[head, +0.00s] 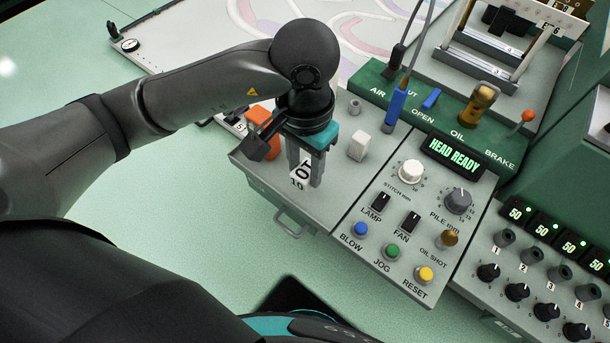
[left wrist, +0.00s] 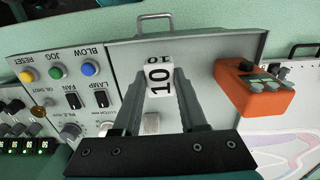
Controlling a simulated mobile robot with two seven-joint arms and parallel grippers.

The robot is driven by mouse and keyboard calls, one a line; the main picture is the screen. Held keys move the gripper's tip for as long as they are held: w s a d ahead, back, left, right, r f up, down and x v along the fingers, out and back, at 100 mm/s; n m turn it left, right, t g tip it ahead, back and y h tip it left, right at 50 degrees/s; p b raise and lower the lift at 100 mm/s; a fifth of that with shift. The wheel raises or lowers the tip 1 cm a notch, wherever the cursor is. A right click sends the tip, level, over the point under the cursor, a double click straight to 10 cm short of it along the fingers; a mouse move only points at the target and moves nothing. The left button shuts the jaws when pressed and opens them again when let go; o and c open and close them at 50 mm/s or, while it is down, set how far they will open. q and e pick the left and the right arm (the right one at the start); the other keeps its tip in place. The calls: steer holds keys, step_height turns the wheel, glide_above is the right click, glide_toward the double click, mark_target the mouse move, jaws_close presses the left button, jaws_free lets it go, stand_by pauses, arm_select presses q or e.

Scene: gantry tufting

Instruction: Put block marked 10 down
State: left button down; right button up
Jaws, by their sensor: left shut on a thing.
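The block marked 10 (head: 299,177) is a small white block with black numerals on its faces. My left gripper (head: 308,172) is shut on it, pointing down over the left grey panel (head: 260,177) of the console. In the left wrist view the block (left wrist: 159,82) sits between the two fingertips, its 10 facing the camera. I cannot tell whether its underside touches the panel. My right gripper is not in view.
A plain white block (head: 359,146) stands right of the gripper. An orange device with buttons (left wrist: 255,92) lies on the panel's other side. The control panel with a blue BLOW button (head: 361,229) and knobs adjoins on the right. A drawer handle (head: 294,222) is at the front.

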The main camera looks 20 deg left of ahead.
mark_target(305, 181)
arm_select(q)
steer(key=shift+f, duration=2)
steer(key=shift+f, duration=0.1)
steer(key=shift+f+b, duration=0.1)
steer(key=shift+b, duration=0.2)
steer(key=shift+c, duration=2.2)
jaws_free()
step_height(305, 181, up, 12)
steer(key=shift+r, duration=0.25)
